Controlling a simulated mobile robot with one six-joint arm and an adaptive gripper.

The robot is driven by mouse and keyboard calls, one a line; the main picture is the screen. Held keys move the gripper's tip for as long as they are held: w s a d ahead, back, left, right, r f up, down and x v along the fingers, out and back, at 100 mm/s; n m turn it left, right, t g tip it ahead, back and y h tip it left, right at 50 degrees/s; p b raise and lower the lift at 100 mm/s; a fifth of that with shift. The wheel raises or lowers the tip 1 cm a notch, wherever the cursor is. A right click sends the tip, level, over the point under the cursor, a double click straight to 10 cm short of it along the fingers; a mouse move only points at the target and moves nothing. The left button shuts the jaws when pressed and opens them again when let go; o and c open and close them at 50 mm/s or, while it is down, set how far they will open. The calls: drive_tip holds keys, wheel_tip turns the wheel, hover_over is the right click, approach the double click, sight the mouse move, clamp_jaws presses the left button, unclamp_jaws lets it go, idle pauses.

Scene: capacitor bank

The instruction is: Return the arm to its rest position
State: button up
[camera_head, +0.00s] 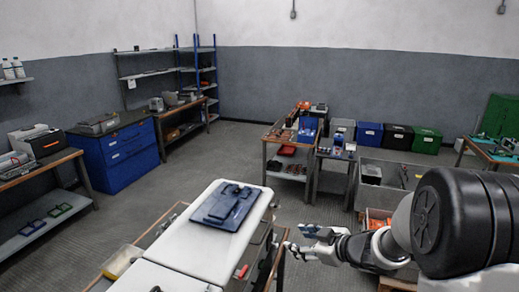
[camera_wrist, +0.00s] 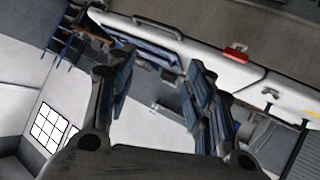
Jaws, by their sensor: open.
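My gripper (camera_head: 300,240) hangs at the end of my arm, which reaches in from the right side of the head view. It is to the right of the white-topped bench (camera_head: 165,285), apart from it, above the floor. In the wrist view my gripper (camera_wrist: 158,75) has its two dark, blue-padded fingers spread apart, with nothing between them. The wrist picture is strongly tilted. The white bench top (camera_wrist: 210,58) with a red part (camera_wrist: 236,53) on its edge crosses the upper part of that view.
A dark blue tray (camera_head: 226,206) lies on the white bench. Behind my gripper stand a wooden-topped bench (camera_head: 283,133) and a grey crate (camera_head: 392,175). Several lidded bins, among them a blue one (camera_head: 369,134), line the back wall. Grey floor (camera_head: 215,150) is open left of the wooden-topped bench.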

drive_tip(key=d+r+m+t+h, duration=0.2)
drive_tip(key=d+r+m+h, duration=0.1)
drive_tip(key=d+r+h, duration=0.3)
drive_tip(key=s+d+r+m+g+h+b, duration=0.1)
drive_tip(key=s+d+r+m+h, duration=0.15)
drive_tip(key=s, duration=0.25)
drive_tip(key=s+d+r+m+h+b, duration=0.1)
drive_tip(key=s+r+m, duration=0.1)
drive_tip(key=s+r, duration=0.3)
drive_tip(key=s+a+f+m+g+y, duration=0.1)
drive_tip(key=s+a+f+g, duration=0.2)
drive_tip(key=s, duration=1)
drive_tip(key=s+a+f+m+g+y, duration=0.1)
drive_tip(key=s+a, duration=0.4)
drive_tip(key=s, duration=0.7)
wheel_tip(320, 180, down, 2)
drive_tip(key=shift+s+f+m+g+b, duration=0.1)
drive_tip(key=shift+s+m+g+b, duration=0.3)
drive_tip(key=shift+m+g, duration=0.5)
drive_tip(key=shift+w, duration=0.1)
